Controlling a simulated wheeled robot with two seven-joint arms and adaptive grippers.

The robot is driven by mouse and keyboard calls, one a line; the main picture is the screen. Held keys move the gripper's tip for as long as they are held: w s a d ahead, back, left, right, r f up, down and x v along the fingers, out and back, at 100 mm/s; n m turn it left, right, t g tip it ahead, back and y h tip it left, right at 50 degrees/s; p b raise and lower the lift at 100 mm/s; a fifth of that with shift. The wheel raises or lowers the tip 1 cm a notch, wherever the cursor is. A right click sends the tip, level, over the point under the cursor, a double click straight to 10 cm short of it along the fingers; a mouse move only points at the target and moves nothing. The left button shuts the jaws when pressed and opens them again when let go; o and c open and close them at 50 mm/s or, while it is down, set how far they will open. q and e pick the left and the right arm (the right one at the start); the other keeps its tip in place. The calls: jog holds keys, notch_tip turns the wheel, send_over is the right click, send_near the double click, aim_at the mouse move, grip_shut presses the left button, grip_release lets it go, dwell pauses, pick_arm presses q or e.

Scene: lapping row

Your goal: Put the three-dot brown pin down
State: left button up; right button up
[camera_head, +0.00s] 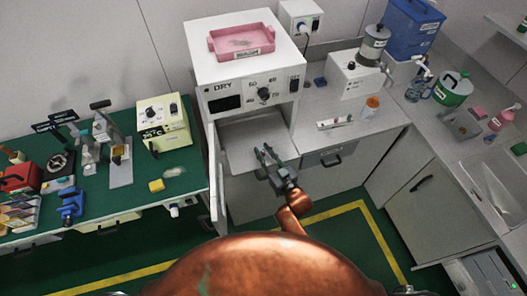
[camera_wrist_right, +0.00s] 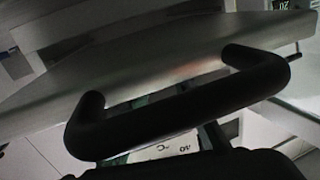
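I cannot make out a three-dot brown pin in either view. My right gripper (camera_head: 264,153) is in front of the open lower part of the white DRY cabinet (camera_head: 247,70), over the pale surface inside. Its two fingers look apart, with nothing visible between them. In the right wrist view a thick dark bar handle (camera_wrist_right: 185,112) crosses the picture close to the camera, in front of a grey metal panel (camera_wrist_right: 150,70). My left gripper is not in view.
The cabinet's open door (camera_head: 216,178) stands left of my right gripper. A pink tray (camera_head: 241,41) sits on top of the cabinet. A small white rack (camera_head: 335,123) lies on the right counter. A green bench (camera_head: 125,200) with several tools is at left.

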jog(key=shift+o, duration=0.7)
jog(key=shift+r, duration=0.2)
jog(key=v, duration=1.2)
jog(key=shift+f, duration=0.1)
